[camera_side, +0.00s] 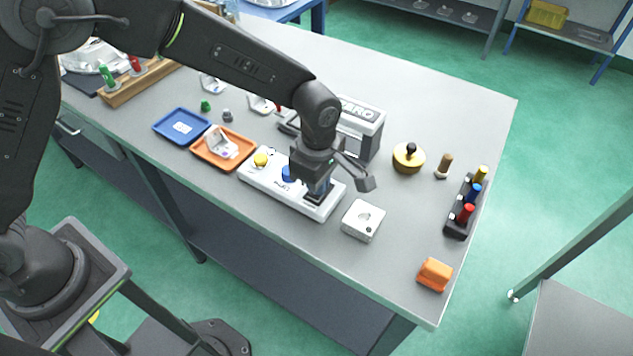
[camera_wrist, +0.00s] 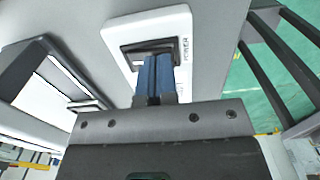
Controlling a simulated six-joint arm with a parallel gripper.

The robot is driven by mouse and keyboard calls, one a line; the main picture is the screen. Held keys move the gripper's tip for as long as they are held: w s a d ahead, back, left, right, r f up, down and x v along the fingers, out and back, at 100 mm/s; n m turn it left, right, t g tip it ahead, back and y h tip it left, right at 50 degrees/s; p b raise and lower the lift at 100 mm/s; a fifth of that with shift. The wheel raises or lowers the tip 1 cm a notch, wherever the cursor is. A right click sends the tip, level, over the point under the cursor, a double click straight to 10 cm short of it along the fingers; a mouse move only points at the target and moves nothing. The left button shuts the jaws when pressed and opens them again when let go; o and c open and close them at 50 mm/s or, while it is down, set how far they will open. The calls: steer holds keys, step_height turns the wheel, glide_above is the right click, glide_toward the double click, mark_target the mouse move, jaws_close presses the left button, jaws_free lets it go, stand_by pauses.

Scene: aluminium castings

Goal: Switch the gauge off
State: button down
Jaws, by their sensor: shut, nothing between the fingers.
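A white control panel (camera_side: 273,192) lies near the front edge of the bench, with a yellow knob (camera_side: 261,159) at its left end and a blue button (camera_side: 288,174) near its middle. At its right end is a dark switch. In the wrist view this switch (camera_wrist: 127,56) sits in a dark frame on the white panel (camera_wrist: 146,24), with the word POWER beside it. My gripper (camera_side: 318,194) points down over it, shut and empty. Its blue fingertips (camera_wrist: 153,62) are at the switch and hide part of it. I cannot tell if they touch it or which way it is set.
A grey box marked ZERO (camera_side: 362,118) stands behind my gripper. A white block with a round recess (camera_side: 364,220) lies close to the right. An orange block (camera_side: 434,274), a brass knobbed weight (camera_side: 408,157) and a dark rack of coloured pieces (camera_side: 460,217) are farther right. Orange (camera_side: 203,159) and blue trays (camera_side: 170,133) lie left.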

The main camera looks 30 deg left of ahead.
steer(key=shift+w+r, duration=0.25)
steer(key=shift+w, duration=0.3)
step_height(320, 180, up, 14)
steer(key=w, duration=0.2)
stand_by(0.3)
stand_by(0.3)
